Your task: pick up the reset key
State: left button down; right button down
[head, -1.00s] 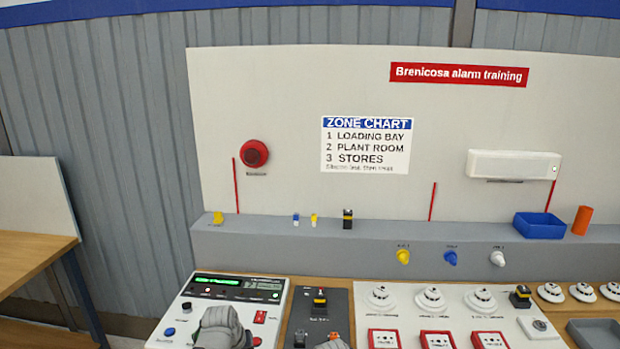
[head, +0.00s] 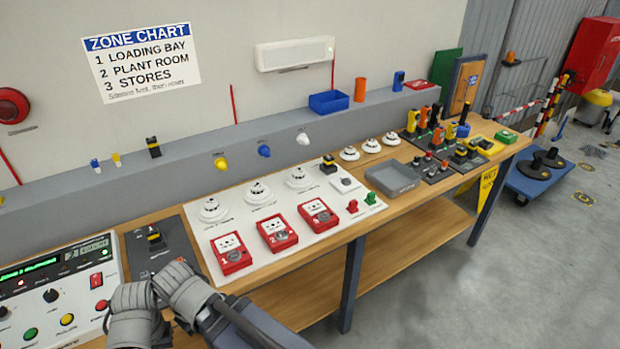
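A small red key-like piece (head: 352,206) and a small green key-like piece (head: 370,198) stand at the right end of the white panel (head: 290,232). I cannot tell from their labels which is the reset key. My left gripper (head: 134,298) and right gripper (head: 180,284) are close together at the lower left, over the gap between the alarm panel and the dark plate. Both are well to the left of the two pieces. Their fingertips are too bunched to show whether they are open, and I see nothing held.
Three red call points (head: 277,233) and white detectors (head: 258,193) are on the white panel. A grey tray (head: 394,179) sits right of it, followed by a dark board crowded with tools. The alarm panel (head: 55,290) is at the left. Open floor lies in front of the bench.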

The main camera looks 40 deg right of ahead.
aim_at(351, 204)
jog(key=z, duration=1.6)
